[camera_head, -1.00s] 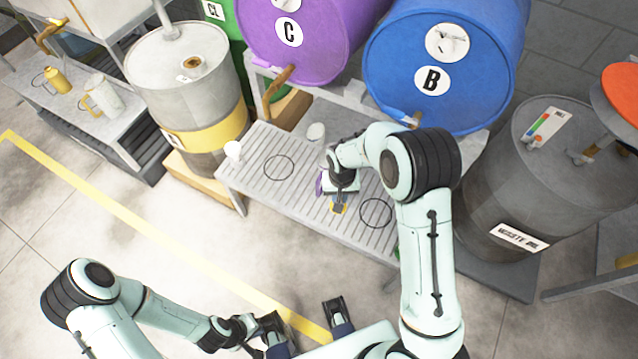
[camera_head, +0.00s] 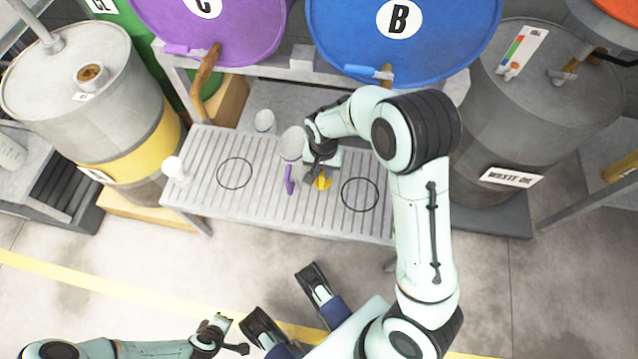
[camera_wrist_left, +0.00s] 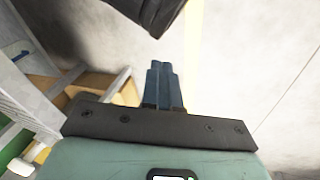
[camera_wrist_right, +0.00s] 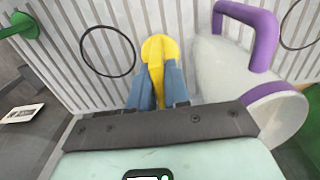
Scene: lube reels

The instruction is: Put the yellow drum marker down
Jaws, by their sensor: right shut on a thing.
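The yellow drum marker (camera_head: 324,183) is in my right gripper (camera_head: 318,172), over the slatted bench top (camera_head: 205,205). It is left of the right-hand black circle (camera_head: 360,195) in the head view. My left gripper (camera_wrist_left: 165,78) is shut and empty over the floor in the left wrist view.
A white jug with a purple handle (camera_head: 289,178) stands close beside my right gripper. Purple drum C (camera_head: 225,45) and blue drum B (camera_head: 400,50) lie behind; the waste oil drum (camera_head: 530,120) is right.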

